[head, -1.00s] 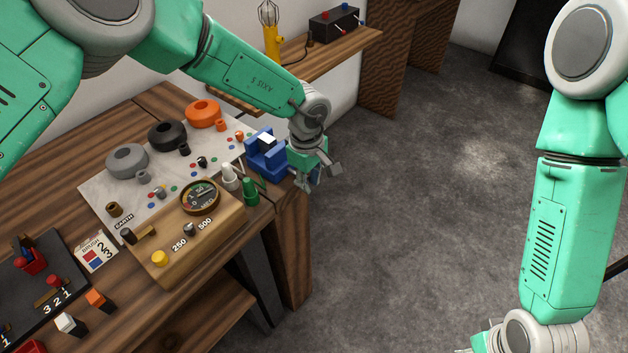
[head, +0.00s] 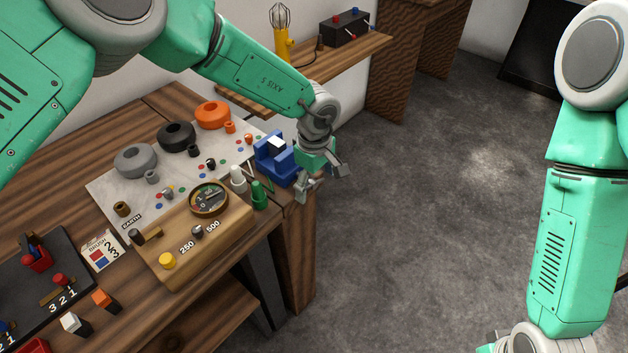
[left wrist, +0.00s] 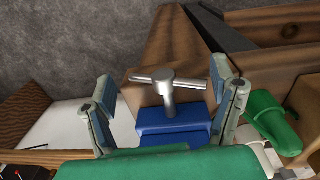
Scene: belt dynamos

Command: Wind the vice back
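The blue vice (head: 268,150) stands at the right-hand end of the bench, with a pale piece at its top. In the left wrist view its blue body (left wrist: 175,135) carries a grey metal T-shaped handle (left wrist: 168,84). My left gripper (head: 322,181) is at the vice's outer end, just past the bench edge. In the left wrist view the left gripper (left wrist: 165,87) is open, one finger on each side of the handle, with gaps visible between the fingers and the bar. The head view hides most of the handle behind the gripper.
A green bottle-like piece (head: 259,195) and a white one (head: 238,178) stand close beside the vice. A wooden meter board (head: 185,265) and a white sheet with grey, black and orange rings lie to the left. A shelf (head: 340,63) is behind. Open floor lies right.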

